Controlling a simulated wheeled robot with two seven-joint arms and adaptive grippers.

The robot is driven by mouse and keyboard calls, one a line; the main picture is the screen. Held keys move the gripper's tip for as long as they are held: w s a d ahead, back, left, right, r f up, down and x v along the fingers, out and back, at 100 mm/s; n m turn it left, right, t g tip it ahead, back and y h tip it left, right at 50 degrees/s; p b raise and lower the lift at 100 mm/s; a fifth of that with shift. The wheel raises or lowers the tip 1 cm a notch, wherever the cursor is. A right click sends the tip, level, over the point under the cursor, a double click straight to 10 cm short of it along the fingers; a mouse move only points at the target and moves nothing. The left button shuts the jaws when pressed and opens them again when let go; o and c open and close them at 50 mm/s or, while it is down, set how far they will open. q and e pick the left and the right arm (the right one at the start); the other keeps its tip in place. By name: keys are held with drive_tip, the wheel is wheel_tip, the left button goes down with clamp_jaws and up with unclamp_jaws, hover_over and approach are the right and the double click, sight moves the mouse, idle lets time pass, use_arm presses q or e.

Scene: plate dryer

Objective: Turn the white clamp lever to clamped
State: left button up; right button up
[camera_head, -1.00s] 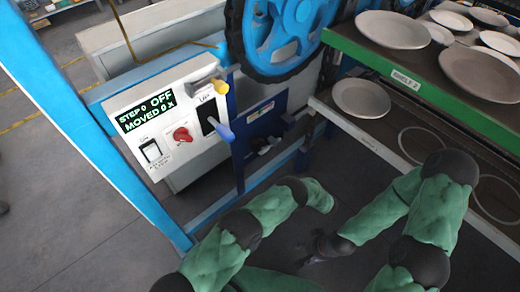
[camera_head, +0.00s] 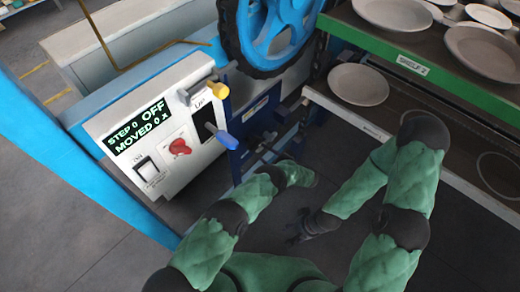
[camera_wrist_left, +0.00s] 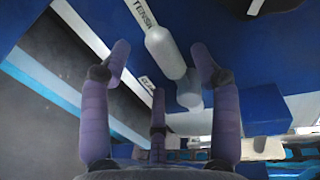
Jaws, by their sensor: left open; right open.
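A pale white lever (camera_wrist_left: 165,52) with a rounded grip angles across the left wrist view, in front of a blue panel. Its lower end meets a grey cylindrical part (camera_wrist_left: 189,88). My left gripper (camera_wrist_left: 158,62) is open, with its purple fingers spread to either side of the lever; I cannot tell whether they touch it. In the head view my left gripper (camera_head: 264,150) is at the blue panel (camera_head: 258,112), below the control box, and the lever is hard to make out there. My right gripper (camera_head: 303,227) is open and empty, lower and over the dark floor.
The white control box (camera_head: 155,130) carries a yellow-tipped lever (camera_head: 218,91), a blue-tipped lever (camera_head: 227,140) and a red knob (camera_head: 179,147). Its display reads STEP 0 OFF. A blue wheel (camera_head: 275,35) is above. Plate shelves (camera_head: 440,75) stand at right.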

sight(260, 149)
use_arm(q)
drive_tip(key=shift+b+x, duration=0.35)
drive_tip(key=shift+x, duration=1.65)
clamp_jaws()
